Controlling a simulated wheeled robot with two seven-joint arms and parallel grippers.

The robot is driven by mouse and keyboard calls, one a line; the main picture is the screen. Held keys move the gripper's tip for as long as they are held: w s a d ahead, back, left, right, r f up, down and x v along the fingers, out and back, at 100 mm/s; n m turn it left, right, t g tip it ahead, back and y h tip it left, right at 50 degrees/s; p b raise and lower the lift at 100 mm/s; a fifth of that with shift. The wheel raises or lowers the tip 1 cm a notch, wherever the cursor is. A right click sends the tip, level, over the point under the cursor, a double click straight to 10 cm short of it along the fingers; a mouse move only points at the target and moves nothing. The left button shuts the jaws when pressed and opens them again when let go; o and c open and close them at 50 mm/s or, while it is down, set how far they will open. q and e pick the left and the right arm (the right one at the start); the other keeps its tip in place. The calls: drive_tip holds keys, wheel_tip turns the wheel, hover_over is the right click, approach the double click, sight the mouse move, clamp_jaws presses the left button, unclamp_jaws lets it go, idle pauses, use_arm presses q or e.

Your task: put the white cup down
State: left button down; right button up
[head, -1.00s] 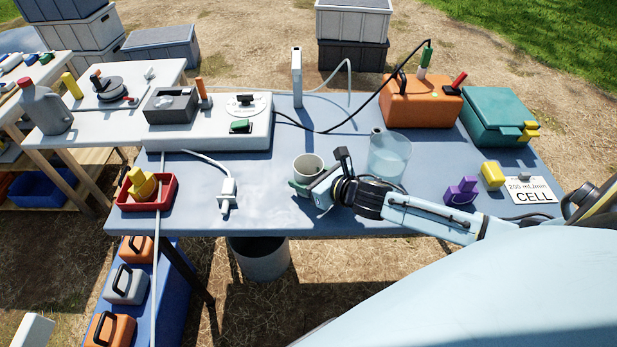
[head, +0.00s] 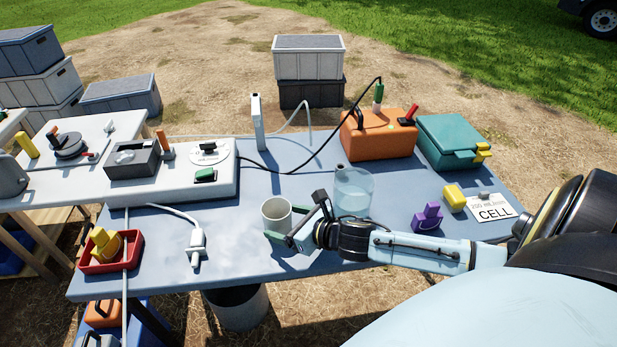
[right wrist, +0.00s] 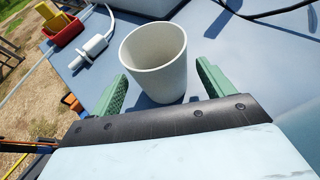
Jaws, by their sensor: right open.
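The white cup (head: 276,214) stands upright on the blue table (head: 330,262), near its front edge. It looks empty in the right wrist view (right wrist: 155,62). My right gripper (head: 288,237) is open at the cup. In the right wrist view its two green fingers (right wrist: 162,88) are spread on either side of the cup's lower part, with a gap visible on each side. My left gripper is out of view.
A clear beaker (head: 353,192) stands just behind my right gripper. A red tray (head: 103,266) with a yellow piece and a white probe (head: 197,246) lie to the left. A purple piece (head: 428,217), a yellow block (head: 454,197) and an orange case (head: 378,136) are to the right.

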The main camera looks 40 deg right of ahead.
drive_tip(key=p+v, duration=0.1)
drive_tip(key=v, duration=0.6)
drive_tip(key=shift+s+d+r, duration=0.1)
drive_tip(key=shift+s, duration=0.25)
drive_tip(key=shift+s+d+r, duration=0.1)
drive_tip(key=shift+s, duration=0.15)
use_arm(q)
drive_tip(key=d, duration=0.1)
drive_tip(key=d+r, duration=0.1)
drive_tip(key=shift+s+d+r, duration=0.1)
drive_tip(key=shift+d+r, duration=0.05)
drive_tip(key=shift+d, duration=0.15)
